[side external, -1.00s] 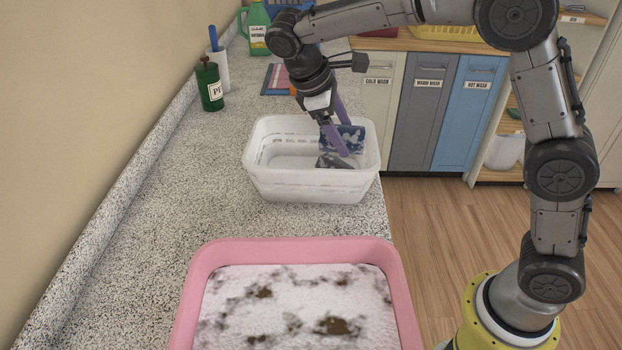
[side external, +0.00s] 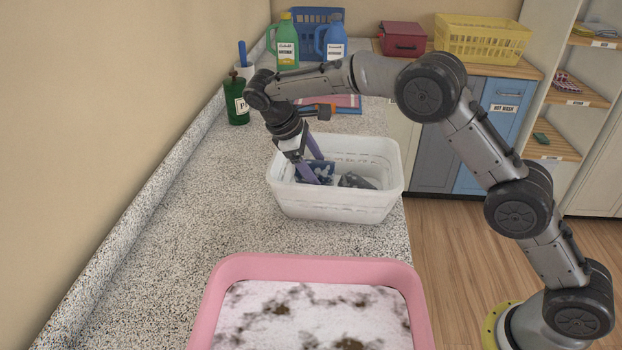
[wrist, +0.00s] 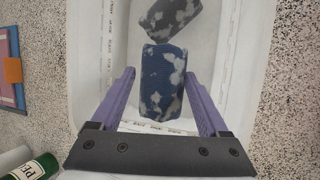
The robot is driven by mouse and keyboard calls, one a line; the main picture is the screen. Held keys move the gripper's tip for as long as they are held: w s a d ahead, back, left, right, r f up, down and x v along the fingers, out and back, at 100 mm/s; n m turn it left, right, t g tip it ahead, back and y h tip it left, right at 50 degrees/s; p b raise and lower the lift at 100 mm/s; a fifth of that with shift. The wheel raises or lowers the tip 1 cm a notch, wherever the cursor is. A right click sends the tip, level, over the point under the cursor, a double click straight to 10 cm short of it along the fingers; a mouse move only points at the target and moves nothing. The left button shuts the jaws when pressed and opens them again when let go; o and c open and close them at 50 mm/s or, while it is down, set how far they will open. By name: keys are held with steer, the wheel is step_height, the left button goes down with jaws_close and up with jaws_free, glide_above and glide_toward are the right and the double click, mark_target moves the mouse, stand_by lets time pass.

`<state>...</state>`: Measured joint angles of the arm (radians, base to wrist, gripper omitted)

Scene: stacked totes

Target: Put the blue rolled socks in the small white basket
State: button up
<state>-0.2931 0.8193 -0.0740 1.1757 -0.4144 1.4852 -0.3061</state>
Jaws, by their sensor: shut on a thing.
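The blue rolled socks (wrist: 163,82), dark blue with pale blotches, are between the purple fingers of my gripper (wrist: 160,76). In the side view the socks (side external: 319,169) are within the left part of the white basket (side external: 335,207), below its rim. My gripper (side external: 317,172) points down into the basket and is shut on them. I cannot tell whether the socks touch the basket floor. A dark grey blotched roll (wrist: 172,18) lies in the basket beside them; it also shows in the side view (side external: 356,181).
A pink-rimmed tub (side external: 318,265) with a spotted white surface stands in front. A green bottle (side external: 236,100) stands against the wall. Detergent jugs (side external: 286,45), a blue crate (side external: 316,20) and flat folded items (side external: 335,103) are behind. The counter left of the basket is clear.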

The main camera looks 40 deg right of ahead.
steer(key=shift+w+f, duration=0.6)
steer(key=shift+f, duration=1.55)
steer(key=shift+f, duration=0.15)
steer(key=o, duration=1.2)
steer(key=shift+a, duration=0.1)
steer(key=shift+o, duration=0.2)
steer(key=v, duration=1.2)
